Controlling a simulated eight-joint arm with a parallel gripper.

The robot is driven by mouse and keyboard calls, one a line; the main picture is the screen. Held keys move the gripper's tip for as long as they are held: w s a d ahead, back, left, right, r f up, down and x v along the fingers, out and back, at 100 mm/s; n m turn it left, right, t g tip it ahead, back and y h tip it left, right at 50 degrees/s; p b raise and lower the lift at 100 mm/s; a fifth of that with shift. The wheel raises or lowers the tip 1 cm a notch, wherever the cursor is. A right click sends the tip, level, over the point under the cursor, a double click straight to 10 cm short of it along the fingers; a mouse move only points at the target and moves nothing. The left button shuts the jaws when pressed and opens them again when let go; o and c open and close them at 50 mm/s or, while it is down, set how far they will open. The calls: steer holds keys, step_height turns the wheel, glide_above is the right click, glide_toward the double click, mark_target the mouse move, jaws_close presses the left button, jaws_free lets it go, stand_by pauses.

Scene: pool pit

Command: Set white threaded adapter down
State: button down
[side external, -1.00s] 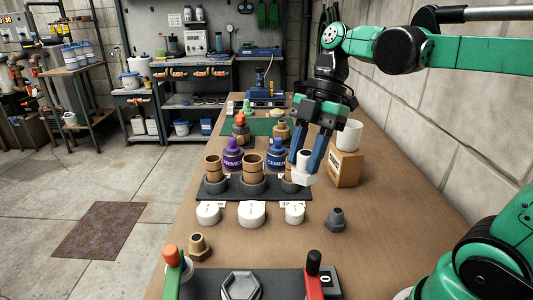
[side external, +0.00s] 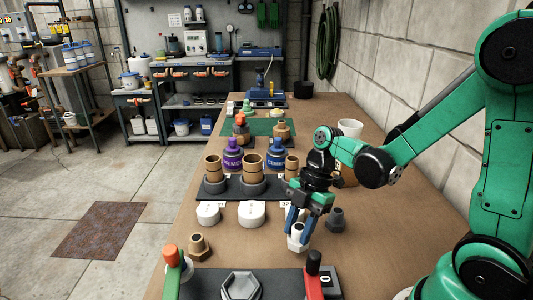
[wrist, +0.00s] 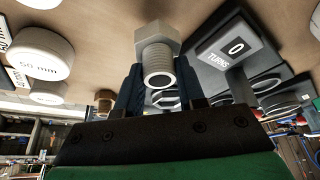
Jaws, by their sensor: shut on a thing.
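The white threaded adapter (side external: 298,240) is held between the blue fingers of my gripper (side external: 297,222), low over the front part of the wooden bench. It looks upright in the side view. I cannot tell whether its base touches the bench. In the wrist view the adapter (wrist: 158,68) sits between the dark fingers (wrist: 158,90), with its ribbed threaded end toward the camera and its wider hexagonal part farther off.
White caps (side external: 251,212) stand left of my gripper. A grey fitting (side external: 336,219) stands close on its right. A tan fitting (side external: 200,246) lies left. Bare bench (side external: 390,235) lies right.

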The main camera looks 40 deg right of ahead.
mark_target(298, 225)
steer(key=shift+f, duration=1.3)
steer(key=c, duration=0.5)
jaws_free()
steer(key=shift+f, duration=0.15)
steer(key=r+m+t+h, duration=0.1)
steer(key=r+m, duration=0.2)
steer(key=m, duration=0.1)
steer(key=r+m+t+h, duration=0.1)
steer(key=r+m+t, duration=0.1)
steer(key=r+m, duration=0.2)
steer(key=d+r+m+t+h, duration=0.1)
steer(key=r+m, duration=0.3)
steer(key=m, duration=0.1)
steer(key=shift+d+r+t+h, duration=0.1)
steer(key=shift+r+t+h, duration=0.1)
steer(key=shift+t+h, duration=0.2)
steer(key=m+t, duration=0.1)
steer(key=m, duration=0.1)
steer(key=a+m+t, duration=0.1)
steer(key=m, duration=0.1)
steer(key=shift+w+r+m+h, duration=0.2)
steer(key=shift+m+h, duration=0.1)
steer(key=shift+m, duration=0.1)
